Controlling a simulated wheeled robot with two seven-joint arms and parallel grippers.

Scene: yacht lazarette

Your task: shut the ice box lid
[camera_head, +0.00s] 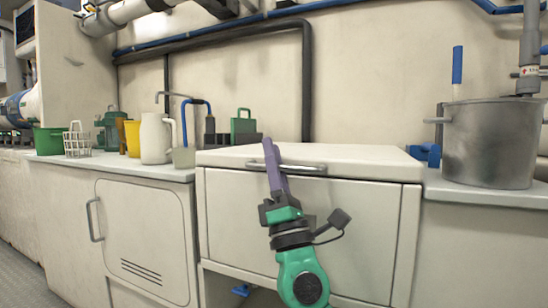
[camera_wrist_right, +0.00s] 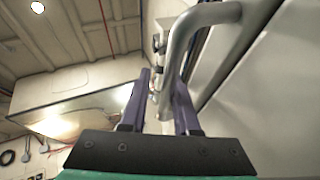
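The ice box is the white cabinet (camera_head: 300,225) in the middle of the head view. Its thick white lid (camera_head: 360,161) lies flat across the top, and no clear gap shows beneath it. A metal bar handle (camera_head: 305,168) runs along the lid's front edge. My right gripper (camera_head: 271,152) reaches up from below in front of the box, its purple fingers at the left part of the handle. In the right wrist view the handle (camera_wrist_right: 180,48) passes between the fingers (camera_wrist_right: 160,95), which look closed around it; exact contact is hard to see. My left gripper is not in view.
Left of the box, a counter holds a white jug (camera_head: 155,138), a yellow container (camera_head: 132,138), a green bin (camera_head: 49,141) and a wire basket (camera_head: 77,142). A large metal pot (camera_head: 490,145) stands on the right counter beside a blue object (camera_head: 425,154). The lid's top is clear.

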